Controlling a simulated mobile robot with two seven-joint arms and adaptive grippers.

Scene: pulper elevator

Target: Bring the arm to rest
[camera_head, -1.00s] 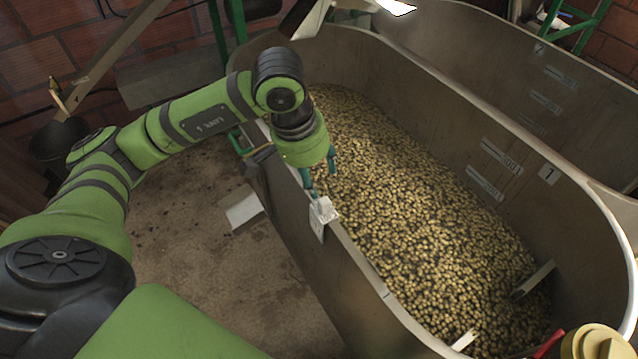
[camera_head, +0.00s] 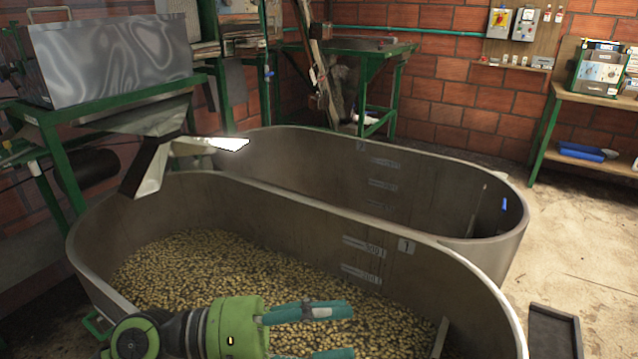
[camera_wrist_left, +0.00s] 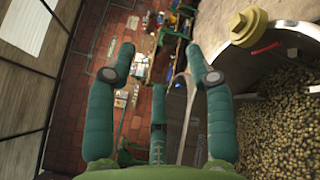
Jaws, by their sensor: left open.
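My left gripper (camera_head: 325,332) shows at the bottom of the head view, its teal fingers spread and pointing right. It is open and empty. It is in front of the near tank's bean-filled interior in this view; I cannot tell its exact height. Most of the left arm is out of the head view, apart from the green wrist and a dark joint. My right gripper is not in view.
The near metal tank (camera_head: 440,275) holds beans (camera_head: 200,262); a second tank (camera_head: 300,150) stands behind it. A metal chute (camera_head: 150,165) reaches over their left end. Green-framed benches stand by brick walls. A yellow fitting with a red handle (camera_wrist_left: 265,48) is beside the tank in the wrist view.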

